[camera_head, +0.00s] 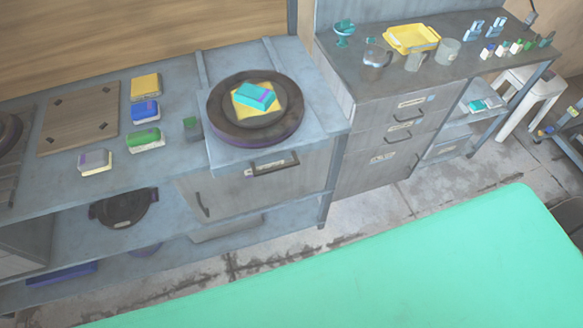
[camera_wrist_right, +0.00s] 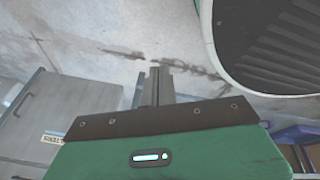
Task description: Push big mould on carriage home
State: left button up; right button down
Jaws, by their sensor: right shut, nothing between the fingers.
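A wide round dark mould (camera_head: 221,122) lies on a pale blue-grey carriage slab (camera_head: 322,105) on the workbench. A yellow square piece (camera_head: 271,117) and a teal and purple block (camera_head: 256,96) rest on the mould. Two rails (camera_head: 203,68) run back from the slab toward the wooden wall. A dark handle (camera_head: 273,163) is on the front below the slab. My right gripper (camera_wrist_right: 155,65) is shut and empty in the right wrist view, over the floor and apart from the mould. Neither gripper shows in the head view, so my left gripper is out of sight.
Several coloured blocks (camera_head: 145,111) and a wooden board (camera_head: 78,118) lie left of the carriage. A drawer cabinet (camera_head: 385,135) stands to the right, with a yellow tray (camera_head: 412,38) and cups on top. A white stool (camera_head: 523,92) is beyond it. Floor (camera_head: 362,205) shows in front.

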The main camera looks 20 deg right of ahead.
jog(key=w+d+r+n+t+y+b, duration=0.15)
jog(key=w+r+n+t, duration=0.25)
jog(key=w+r, duration=0.55)
jog(key=w+d+r+n+t+y, duration=0.1)
jog(key=w+d+r+n+t, duration=0.3)
jog(key=w+r, duration=0.6)
jog(key=a+r+n+y, duration=0.4)
jog(key=a+r+n, duration=0.1)
jog(key=r, duration=0.5)
jog(key=a+r+n+t+y, duration=0.1)
jog(key=a+r+n+y, duration=0.3)
jog(key=r, duration=0.7)
jog(key=a+r+n+y, duration=0.3)
jog(key=a+r+n, duration=0.2)
jog(key=r, duration=0.5)
jog(key=p, duration=0.2)
send_near(283, 169)
jog(key=a, duration=0.4)
jog(key=shift+w+a+r+h+p, duration=0.15)
jog(key=shift+w+p, duration=0.25)
jog(key=shift+w, duration=0.55)
jog(key=shift+w+a+r+h+p, duration=0.1)
jog(key=shift+w+p, duration=0.25)
jog(key=shift+w, duration=0.65)
jog(key=shift+f, duration=0.1)
